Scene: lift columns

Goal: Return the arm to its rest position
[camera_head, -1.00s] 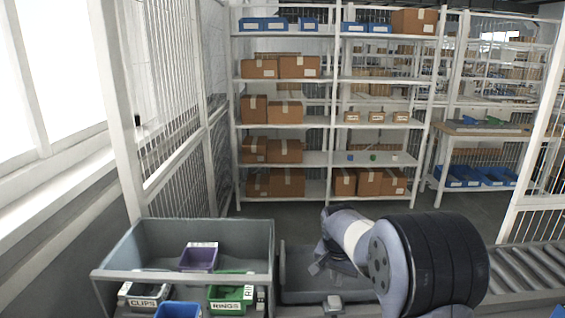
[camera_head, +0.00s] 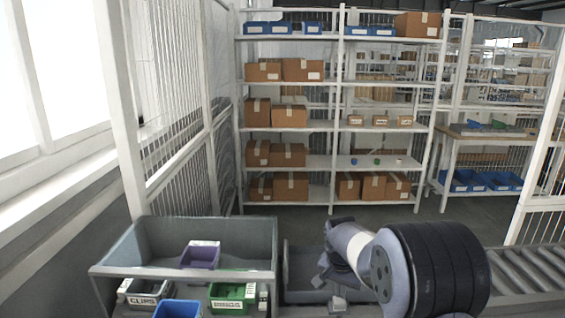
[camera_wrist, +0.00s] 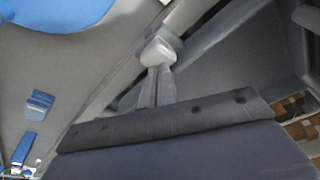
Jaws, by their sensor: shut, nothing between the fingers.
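My arm (camera_head: 372,262) is folded low at the bottom right of the head view, its big dark joint nearest the camera. My gripper (camera_head: 337,303) hangs below the forearm, over the grey tray area right of the grey tote, and shows only small there. In the wrist view my gripper (camera_wrist: 158,52) has its fingers together beyond the dark bar, with nothing between them. I cannot tell whether the fingertips touch the grey surface behind them.
A grey tote (camera_head: 205,234) at bottom left has a purple bin (camera_head: 201,256), a green bin (camera_head: 232,293), a clips bin (camera_head: 147,292) and a blue bin (camera_head: 178,309) in or by it. A roller conveyor (camera_head: 527,270) lies right. Shelves (camera_head: 335,130) with boxes stand behind.

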